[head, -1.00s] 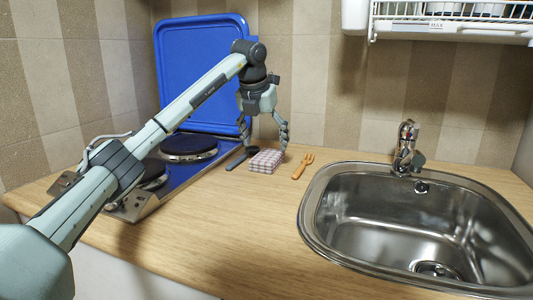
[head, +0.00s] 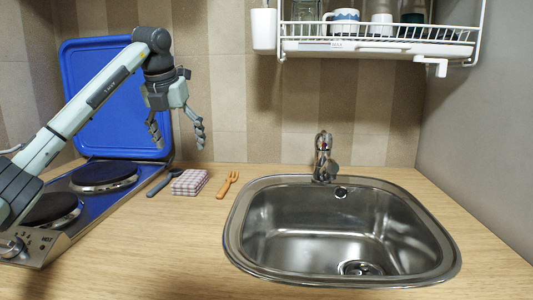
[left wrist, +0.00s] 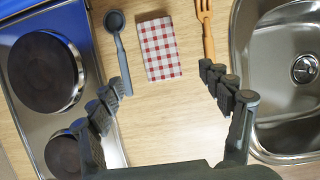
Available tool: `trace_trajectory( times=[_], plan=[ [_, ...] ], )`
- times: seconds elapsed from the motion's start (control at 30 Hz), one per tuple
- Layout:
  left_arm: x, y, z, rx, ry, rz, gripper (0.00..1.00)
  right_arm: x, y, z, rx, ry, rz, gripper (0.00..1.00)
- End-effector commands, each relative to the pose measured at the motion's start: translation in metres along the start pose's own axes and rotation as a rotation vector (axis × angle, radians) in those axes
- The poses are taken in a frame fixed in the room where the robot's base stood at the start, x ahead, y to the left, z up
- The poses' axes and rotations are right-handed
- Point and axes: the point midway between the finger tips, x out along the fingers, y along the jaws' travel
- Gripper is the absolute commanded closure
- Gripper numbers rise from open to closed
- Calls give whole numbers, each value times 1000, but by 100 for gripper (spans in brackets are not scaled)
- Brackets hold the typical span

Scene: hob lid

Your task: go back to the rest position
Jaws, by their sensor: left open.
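My left gripper (head: 177,135) is open and empty. It hangs fingers down above the counter, over a folded checked cloth (head: 190,182). In the left wrist view its two fingers (left wrist: 165,100) stand wide apart, with bare wood between them and the red-and-white cloth (left wrist: 160,48) just beyond. The blue lid (head: 112,110) stands upright behind the hob (head: 90,205), leaning near the wall. My right gripper is in neither view.
A dark ladle (left wrist: 117,45) and a wooden fork (head: 228,184) lie on either side of the cloth. The steel sink (head: 330,270) with its tap (head: 323,158) is at the right. A dish rack (head: 380,45) hangs above. The front counter (head: 170,255) is clear.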

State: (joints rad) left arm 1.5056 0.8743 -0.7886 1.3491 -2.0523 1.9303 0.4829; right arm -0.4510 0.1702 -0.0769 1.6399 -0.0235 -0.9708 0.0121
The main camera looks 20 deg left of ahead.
Motion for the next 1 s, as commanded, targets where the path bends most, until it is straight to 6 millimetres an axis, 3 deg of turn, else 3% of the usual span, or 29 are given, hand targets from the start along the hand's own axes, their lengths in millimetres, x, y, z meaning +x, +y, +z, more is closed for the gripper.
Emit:
trace_trajectory(
  times=[0.3,0.6,0.8,1.0],
  plan=[
    [59,0,-1,0,5,1,21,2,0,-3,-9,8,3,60],
    [118,0,-2,-1,4,2,21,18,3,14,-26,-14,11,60],
    [87,0,11,0,-3,-1,21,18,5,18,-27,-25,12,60],
    [77,0,14,1,0,0,21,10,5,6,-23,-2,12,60]
  ],
)
